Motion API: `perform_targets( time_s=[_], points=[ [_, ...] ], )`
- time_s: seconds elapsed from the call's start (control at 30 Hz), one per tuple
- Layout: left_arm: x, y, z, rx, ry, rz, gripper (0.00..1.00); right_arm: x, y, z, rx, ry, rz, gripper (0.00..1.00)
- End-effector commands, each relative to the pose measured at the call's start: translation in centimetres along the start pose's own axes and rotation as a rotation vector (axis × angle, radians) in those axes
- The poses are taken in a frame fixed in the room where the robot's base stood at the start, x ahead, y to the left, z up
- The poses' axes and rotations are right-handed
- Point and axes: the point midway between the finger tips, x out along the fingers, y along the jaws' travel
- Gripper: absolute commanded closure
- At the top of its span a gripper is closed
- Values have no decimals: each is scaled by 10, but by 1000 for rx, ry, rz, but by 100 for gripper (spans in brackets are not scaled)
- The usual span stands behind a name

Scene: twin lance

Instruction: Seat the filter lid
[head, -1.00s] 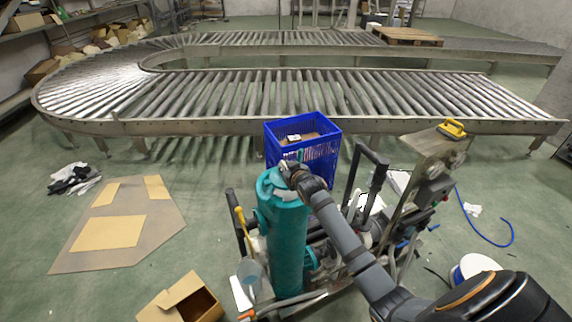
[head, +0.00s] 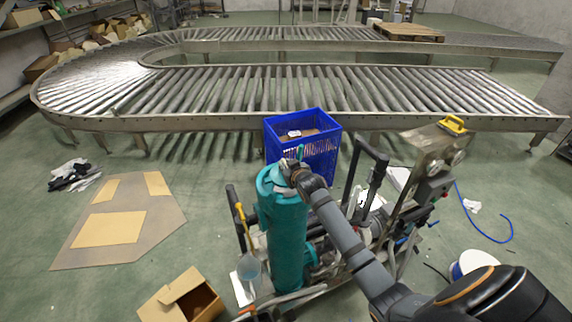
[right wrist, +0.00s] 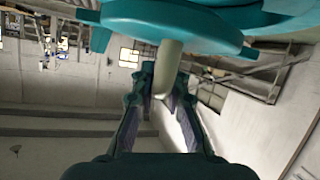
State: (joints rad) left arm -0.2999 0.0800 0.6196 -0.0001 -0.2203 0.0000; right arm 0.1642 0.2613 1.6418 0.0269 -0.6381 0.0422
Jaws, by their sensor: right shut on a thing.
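The teal filter housing (head: 287,240) stands upright on a wheeled cart. My right gripper (head: 290,170) is at its top; the arm and gripper partly cover the rim there. In the right wrist view, a round teal lid (right wrist: 170,28) fills the top of the picture, with a pale stem (right wrist: 167,68) coming from it. My right gripper (right wrist: 163,90) is shut on this stem. A larger teal edge shows behind the lid. I cannot tell whether the lid touches the housing rim. My left gripper is not in view.
A blue crate (head: 318,150) stands just behind the housing, before the roller conveyor (head: 270,125). A yellow object (head: 452,124) lies on the cart's raised metal plate. An open cardboard box (head: 183,298) is on the floor at front left. A blue hose (head: 510,228) lies at right.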

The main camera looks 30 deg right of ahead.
Motion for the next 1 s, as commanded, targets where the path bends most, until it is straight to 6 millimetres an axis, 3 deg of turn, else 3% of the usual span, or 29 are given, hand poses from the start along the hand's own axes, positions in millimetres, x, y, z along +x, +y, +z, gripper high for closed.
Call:
perform_targets(
  time_s=[1.0],
  points=[
    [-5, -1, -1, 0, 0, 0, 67, 0, 0, -1, 0, 4, 0, 100]
  ],
)
